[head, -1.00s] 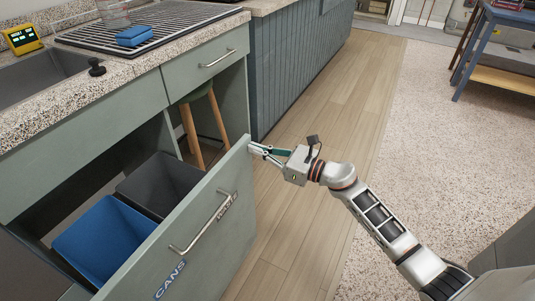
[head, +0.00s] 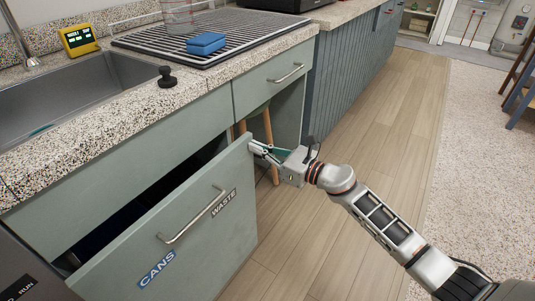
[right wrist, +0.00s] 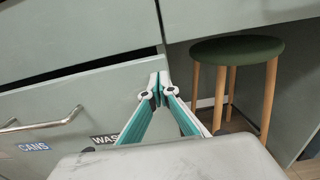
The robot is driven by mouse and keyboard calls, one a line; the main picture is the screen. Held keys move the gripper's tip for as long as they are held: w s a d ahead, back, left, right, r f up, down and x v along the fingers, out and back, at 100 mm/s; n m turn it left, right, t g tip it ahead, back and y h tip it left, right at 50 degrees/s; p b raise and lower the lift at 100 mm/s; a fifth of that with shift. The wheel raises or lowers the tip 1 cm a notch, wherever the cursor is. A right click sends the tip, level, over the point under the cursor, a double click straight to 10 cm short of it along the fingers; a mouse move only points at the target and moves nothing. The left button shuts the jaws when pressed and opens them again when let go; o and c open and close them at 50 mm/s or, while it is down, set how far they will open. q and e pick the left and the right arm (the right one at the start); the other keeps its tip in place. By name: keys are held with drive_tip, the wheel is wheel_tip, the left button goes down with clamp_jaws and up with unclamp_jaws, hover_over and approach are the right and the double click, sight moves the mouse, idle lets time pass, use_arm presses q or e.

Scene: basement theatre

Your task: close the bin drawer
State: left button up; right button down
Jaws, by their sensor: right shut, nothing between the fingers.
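The bin drawer (head: 190,238) is a grey-green front with a metal handle and labels reading CANS and WASTE. It stands partly out from the cabinet under the sink, with a dark gap above it. Its right part also shows in the right wrist view (right wrist: 105,90). My right gripper (head: 252,148) is shut and empty at the drawer front's upper right corner. In the right wrist view its fingertips (right wrist: 159,80) meet at the drawer's right edge; exact contact is hard to tell. The bins inside are mostly hidden. My left gripper is not in view.
A green-topped stool (right wrist: 237,50) stands in the open bay right of the drawer. A speckled counter (head: 130,115) with a sink (head: 95,88) and a drying rack (head: 215,42) runs above. The wooden floor (head: 350,140) to the right is clear.

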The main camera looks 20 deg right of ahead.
sight(240, 139)
drive_tip(key=b+x, duration=0.1)
drive_tip(key=x, duration=0.4)
drive_tip(key=shift+w+a+f, duration=0.15)
drive_tip(key=shift+w+f, duration=0.05)
drive_tip(key=shift+w+a+r, duration=0.1)
drive_tip(key=shift+w+a, duration=0.25)
drive_tip(key=shift+w, duration=0.05)
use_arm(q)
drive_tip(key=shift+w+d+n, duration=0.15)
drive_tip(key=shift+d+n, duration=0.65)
use_arm(e)
drive_tip(key=shift+r, duration=0.1)
drive_tip(key=shift+w+r, duration=0.1)
drive_tip(key=shift+r, duration=0.05)
